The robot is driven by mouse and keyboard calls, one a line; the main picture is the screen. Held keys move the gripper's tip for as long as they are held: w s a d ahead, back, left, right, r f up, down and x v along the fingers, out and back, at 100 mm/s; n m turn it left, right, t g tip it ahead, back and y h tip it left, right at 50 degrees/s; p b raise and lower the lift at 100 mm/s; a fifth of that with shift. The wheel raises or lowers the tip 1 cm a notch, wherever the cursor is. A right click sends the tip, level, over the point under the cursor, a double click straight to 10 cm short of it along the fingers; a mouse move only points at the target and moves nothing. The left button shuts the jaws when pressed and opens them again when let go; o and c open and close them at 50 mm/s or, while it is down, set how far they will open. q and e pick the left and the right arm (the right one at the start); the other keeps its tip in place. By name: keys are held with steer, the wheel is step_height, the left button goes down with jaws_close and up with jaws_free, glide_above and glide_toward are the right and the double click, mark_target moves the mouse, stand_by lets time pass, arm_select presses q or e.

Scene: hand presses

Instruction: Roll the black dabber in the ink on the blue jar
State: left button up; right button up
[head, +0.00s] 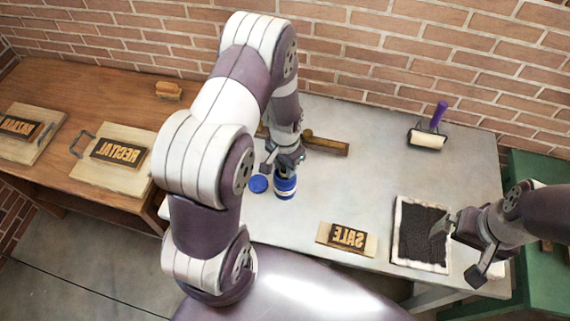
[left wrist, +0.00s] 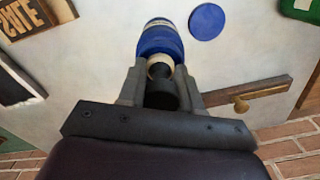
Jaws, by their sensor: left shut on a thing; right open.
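The blue jar (head: 285,187) stands on the grey table below my left gripper (head: 287,160). It also shows in the left wrist view (left wrist: 160,38), just beyond the fingertips. My left gripper (left wrist: 160,90) is shut on the black dabber (left wrist: 161,96), which lines up with the jar's mouth. Whether the dabber touches the ink is hidden. A round blue lid (head: 258,184) lies flat on the table left of the jar. My right gripper (head: 462,240) is open and empty, at the right edge of a black pad with a pale border (head: 397,240).
A SALE block (head: 347,239) lies in front, right of the jar. A wooden strip with a knob (head: 325,146) lies behind the jar. A purple-handled roller (head: 428,137) lies at the back right. RECITAL (head: 90,172) and another block sit on the left wooden table. The table's middle is clear.

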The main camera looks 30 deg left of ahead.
arm_select(q)
steer(key=shift+s+f, duration=0.1)
steer(key=shift+s, duration=0.1)
steer(key=r+p, duration=0.3)
steer(key=shift+w+r, duration=0.25)
steer(key=shift+r+p, duration=0.3)
steer(key=shift+p, duration=0.05)
steer(key=shift+s, duration=0.1)
steer(key=shift+f, duration=0.1)
